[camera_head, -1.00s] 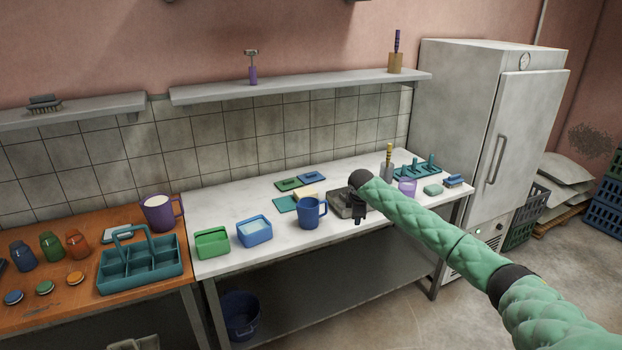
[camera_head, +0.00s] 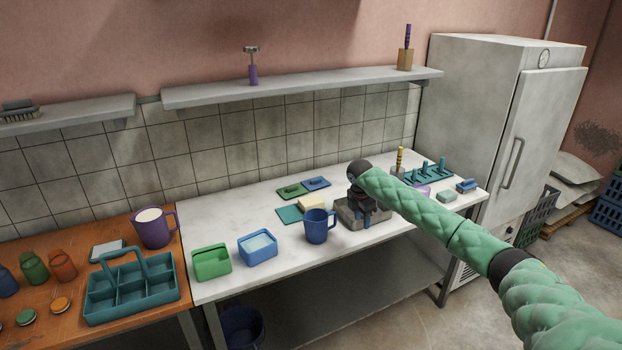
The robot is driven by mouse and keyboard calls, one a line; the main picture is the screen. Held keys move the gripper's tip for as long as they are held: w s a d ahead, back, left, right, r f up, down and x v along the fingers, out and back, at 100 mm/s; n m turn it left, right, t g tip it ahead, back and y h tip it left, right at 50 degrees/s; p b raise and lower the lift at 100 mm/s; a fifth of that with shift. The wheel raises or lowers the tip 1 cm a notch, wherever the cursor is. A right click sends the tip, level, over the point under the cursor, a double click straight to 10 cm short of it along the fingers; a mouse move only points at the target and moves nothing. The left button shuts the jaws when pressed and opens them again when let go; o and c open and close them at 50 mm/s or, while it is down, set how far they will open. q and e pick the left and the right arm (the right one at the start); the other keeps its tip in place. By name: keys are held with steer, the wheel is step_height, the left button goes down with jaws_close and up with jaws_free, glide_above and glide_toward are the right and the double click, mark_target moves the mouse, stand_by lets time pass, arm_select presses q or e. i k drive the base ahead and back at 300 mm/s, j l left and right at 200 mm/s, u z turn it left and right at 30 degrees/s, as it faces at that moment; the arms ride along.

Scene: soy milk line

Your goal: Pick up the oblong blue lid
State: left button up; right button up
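The oblong blue lid (camera_head: 317,184) lies flat on the white worktop towards the back, with a raised grip on top. A similar green lid (camera_head: 292,192) lies just to its left. My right gripper (camera_head: 367,222) points down in front of a grey block-like thing, to the right of and nearer than the blue lid, apart from it. Its fingers are small and dark, with a bluish patch at the tips; I cannot tell whether they are open or shut. My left gripper is out of view.
A blue mug (camera_head: 318,228), a pale block (camera_head: 311,203), a blue box (camera_head: 258,249) and a green box (camera_head: 211,264) stand on the worktop (camera_head: 280,282). The grey block (camera_head: 350,217) is by my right gripper. A teal rack (camera_head: 428,174) stands at the right.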

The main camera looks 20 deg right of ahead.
mark_target(317, 181)
steer(key=i, duration=1.55)
